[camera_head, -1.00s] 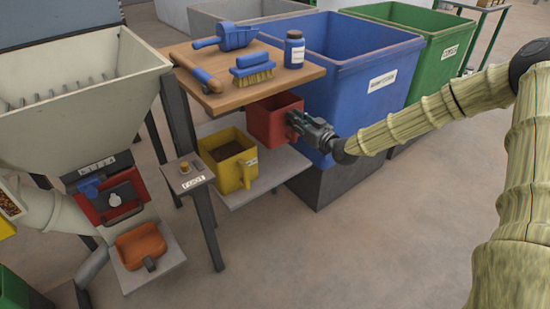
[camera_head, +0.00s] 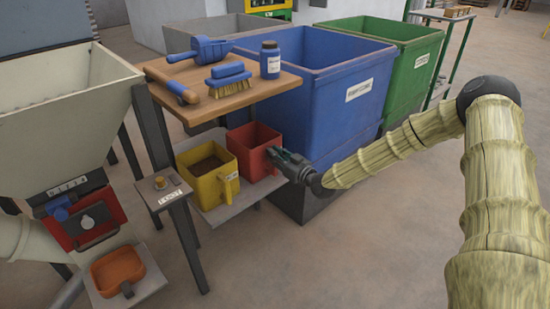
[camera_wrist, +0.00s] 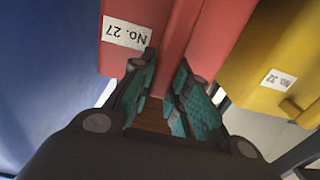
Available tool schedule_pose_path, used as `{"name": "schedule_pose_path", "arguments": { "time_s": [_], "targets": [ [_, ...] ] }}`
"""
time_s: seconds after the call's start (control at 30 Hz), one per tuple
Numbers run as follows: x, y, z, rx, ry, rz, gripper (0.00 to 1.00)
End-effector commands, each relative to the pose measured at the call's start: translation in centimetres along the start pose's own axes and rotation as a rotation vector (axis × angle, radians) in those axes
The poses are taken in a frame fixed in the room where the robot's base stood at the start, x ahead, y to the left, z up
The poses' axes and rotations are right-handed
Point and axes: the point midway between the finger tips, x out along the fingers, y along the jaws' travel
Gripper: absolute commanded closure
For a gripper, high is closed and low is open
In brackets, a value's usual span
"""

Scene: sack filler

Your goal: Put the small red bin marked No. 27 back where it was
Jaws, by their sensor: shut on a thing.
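The small red bin (camera_head: 254,143) stands upright at the right end of the grey lower shelf (camera_head: 230,209), beside the yellow bin (camera_head: 209,175). I cannot tell for sure whether its base touches the shelf. In the wrist view the red bin (camera_wrist: 183,35) shows a white label reading No. 27, upside down. My gripper (camera_head: 283,159) reaches it from the right. In the wrist view my gripper (camera_wrist: 165,100) is shut on the bin's red handle, with a teal pad on each side. The yellow bin (camera_wrist: 275,60) there has a label that looks like No. 32.
A wooden tabletop (camera_head: 190,111) above the shelf holds a blue scoop (camera_head: 205,47), a brush (camera_head: 229,82) and a blue bottle (camera_head: 270,62). A large blue bin (camera_head: 325,105) stands close behind my gripper. A hopper (camera_head: 60,105) stands at left. Floor in front is clear.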

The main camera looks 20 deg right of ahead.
Motion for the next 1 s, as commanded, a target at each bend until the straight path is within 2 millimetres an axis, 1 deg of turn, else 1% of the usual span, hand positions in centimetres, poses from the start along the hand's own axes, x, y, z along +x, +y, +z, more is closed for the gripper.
{"name": "schedule_pose_path", "arguments": {
  "time_s": [0.17, 0.3, 0.33, 0.4, 0.43, 0.7, 0.8, 0.87, 1.0],
  "targets": [
    [0.0, 0.0, -0.2, 0.000, 0.001, 0.000, 1.00],
    [0.0, 0.0, 0.2, 0.000, 0.000, 0.000, 1.00],
    [0.0, 0.0, 0.1, 0.000, 0.000, 0.000, 0.77],
    [0.0, 0.0, 0.1, 0.000, 0.000, 0.000, 0.65],
    [0.0, 0.0, 0.1, 0.000, 0.000, 0.000, 0.61],
    [0.0, 0.0, 0.1, 0.000, 0.000, 0.000, 0.61],
    [-0.1, 0.0, -0.2, 0.000, 0.000, 0.000, 0.61],
    [-0.5, 0.1, -0.2, 0.000, -0.001, 0.001, 0.61],
    [-2.4, 0.1, -0.3, 0.002, -0.001, 0.001, 0.61]
  ]
}}
